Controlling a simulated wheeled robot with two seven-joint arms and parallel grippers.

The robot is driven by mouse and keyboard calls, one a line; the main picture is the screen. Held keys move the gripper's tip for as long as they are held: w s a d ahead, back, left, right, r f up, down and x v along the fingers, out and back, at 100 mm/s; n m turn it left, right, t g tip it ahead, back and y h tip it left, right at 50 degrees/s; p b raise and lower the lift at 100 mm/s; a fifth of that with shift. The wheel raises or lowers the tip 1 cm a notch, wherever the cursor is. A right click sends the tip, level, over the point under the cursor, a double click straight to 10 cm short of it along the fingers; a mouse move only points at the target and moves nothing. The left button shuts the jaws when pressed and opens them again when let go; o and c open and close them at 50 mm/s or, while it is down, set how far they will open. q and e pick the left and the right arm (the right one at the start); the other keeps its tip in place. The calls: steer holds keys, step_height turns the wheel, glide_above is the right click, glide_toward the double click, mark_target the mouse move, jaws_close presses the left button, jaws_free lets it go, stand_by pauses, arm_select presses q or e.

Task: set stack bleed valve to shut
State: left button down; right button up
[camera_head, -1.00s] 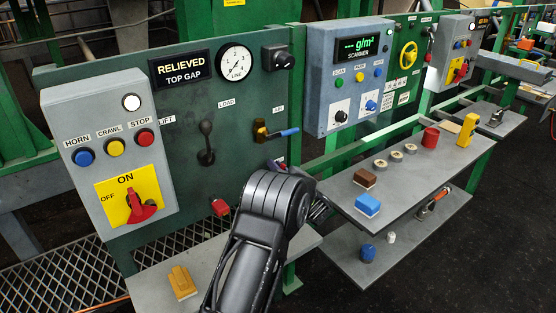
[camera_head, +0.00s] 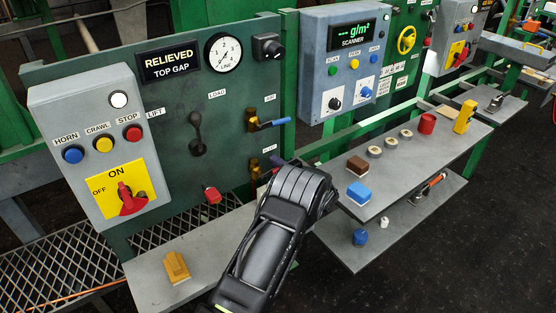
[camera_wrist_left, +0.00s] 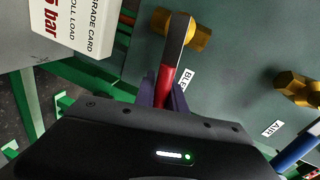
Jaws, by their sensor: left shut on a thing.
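The stack bleed valve shows in the left wrist view as a brass body (camera_wrist_left: 197,36) with a metal lever ending in a red grip (camera_wrist_left: 170,79). A partly covered label starting "BLE" is beside it. My left gripper (camera_wrist_left: 163,97) is shut on the red grip, with a finger on each side of it. In the head view the bleed label (camera_head: 270,149) shows on the green panel below the air valve. My left wrist hides most of the bleed valve and the fingertips there. My right gripper is not in view.
The air valve (camera_head: 254,124), with a blue lever (camera_head: 275,124), is just above the bleed label. A red object (camera_head: 212,195) is on the panel to the left. A grey shelf (camera_head: 410,165) with several items is at the right. A white grade card (camera_wrist_left: 75,28) is near the gripper.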

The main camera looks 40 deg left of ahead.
arm_select(q)
steer(key=shift+f+m+g, duration=0.3)
steer(key=shift+f+m, duration=0.35)
steer(key=shift+m, duration=0.15)
steer(key=c, duration=1.4)
jaws_free()
steer(key=shift+d, duration=0.1)
steer(key=b+v, duration=0.1)
steer(key=v, duration=0.6)
steer(key=shift+s+d+b, duration=0.1)
steer(key=shift+d+b, duration=0.2)
